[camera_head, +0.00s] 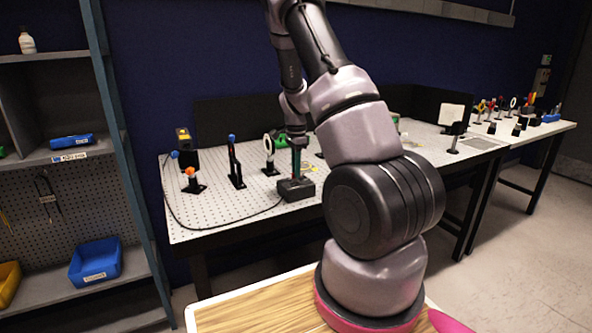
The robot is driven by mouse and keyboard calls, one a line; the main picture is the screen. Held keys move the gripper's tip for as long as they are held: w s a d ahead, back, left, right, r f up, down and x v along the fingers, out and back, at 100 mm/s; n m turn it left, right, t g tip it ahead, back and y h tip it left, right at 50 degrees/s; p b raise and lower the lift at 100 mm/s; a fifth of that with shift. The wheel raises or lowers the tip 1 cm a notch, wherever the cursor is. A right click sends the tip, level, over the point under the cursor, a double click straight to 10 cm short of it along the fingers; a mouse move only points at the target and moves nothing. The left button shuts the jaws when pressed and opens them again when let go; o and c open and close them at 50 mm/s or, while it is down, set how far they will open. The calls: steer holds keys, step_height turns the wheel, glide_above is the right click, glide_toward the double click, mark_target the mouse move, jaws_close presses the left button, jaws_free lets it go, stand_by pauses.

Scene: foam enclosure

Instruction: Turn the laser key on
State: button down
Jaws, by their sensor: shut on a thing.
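A small black box (296,190) sits near the front edge of the perforated optical table (225,215), with a black cable running from it to the left. My gripper (296,173) points down at the top of this box, and its fingers look close together. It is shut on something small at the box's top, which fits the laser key. The key itself is hidden by the fingers and too small to make out, so its turn angle cannot be seen.
Optic mounts stand left of the box, including a blue-topped post (234,160) and a round white-ringed mount (269,150). A white square card (452,114) stands at the right. A shelf with a blue bin (96,262) is at the left.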

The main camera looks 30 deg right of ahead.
stand_by(0.4)
steer(key=c, duration=0.9)
jaws_free()
steer(key=shift+c, duration=0.2)
step_height(320, 180, up, 11)
steer(key=shift+f, duration=0.1)
